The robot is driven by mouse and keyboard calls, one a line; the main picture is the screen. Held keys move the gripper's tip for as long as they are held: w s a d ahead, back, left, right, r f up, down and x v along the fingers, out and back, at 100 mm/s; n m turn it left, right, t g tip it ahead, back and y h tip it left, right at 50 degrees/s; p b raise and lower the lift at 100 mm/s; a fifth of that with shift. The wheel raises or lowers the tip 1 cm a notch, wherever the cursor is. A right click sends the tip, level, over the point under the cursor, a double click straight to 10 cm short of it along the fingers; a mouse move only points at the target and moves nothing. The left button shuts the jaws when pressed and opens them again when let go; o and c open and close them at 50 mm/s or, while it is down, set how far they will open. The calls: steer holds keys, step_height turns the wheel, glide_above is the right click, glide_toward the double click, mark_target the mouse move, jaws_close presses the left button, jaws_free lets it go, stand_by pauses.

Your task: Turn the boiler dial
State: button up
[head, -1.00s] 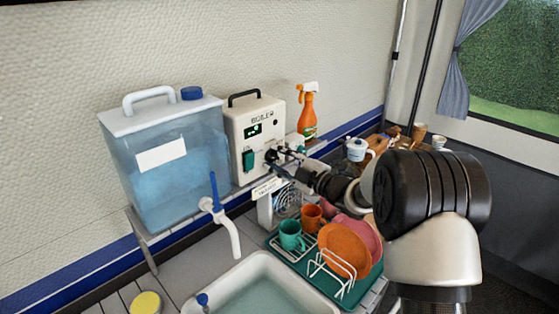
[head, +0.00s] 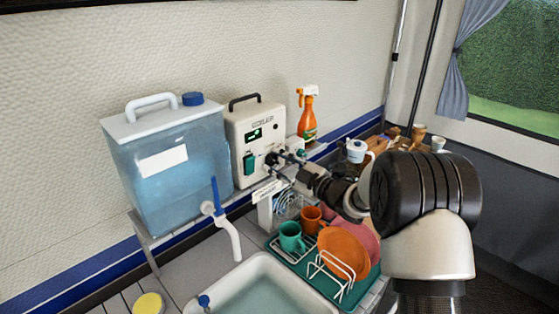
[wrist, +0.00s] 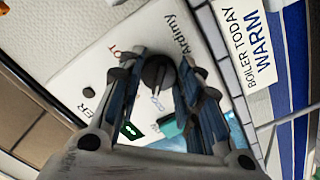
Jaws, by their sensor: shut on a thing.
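The boiler (head: 257,130) is a cream box with a dark handle, a small green display and a green switch, standing on a shelf against the wall. Its round dark dial (wrist: 157,72) is on the front face, with red and blue lettering around it, partly hidden by my fingers. My gripper (wrist: 162,66) is shut on the dial, one finger on either side. In the head view my gripper (head: 282,158) reaches the boiler front from the right and hides most of the dial. A white sign (wrist: 245,45) reads "BOILER TODAY WARM".
A blue water tank (head: 170,180) with a tap stands left of the boiler. An orange spray bottle (head: 307,118) stands to the right. Below are a sink (head: 262,262) and a green drying tray (head: 330,296) with mugs and plates, close under my arm.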

steer(key=m+p, duration=0.2)
steer(key=m, duration=0.2)
steer(key=shift+m+p, duration=0.3)
steer(key=shift+p, duration=0.1)
steer(key=shift+s+a+m+p, duration=0.15)
steer(key=shift+m+p, duration=1)
steer(key=shift+m, duration=0.85)
steer(key=shift+f, duration=0.1)
steer(key=o, duration=1)
steer(key=v, duration=1.2)
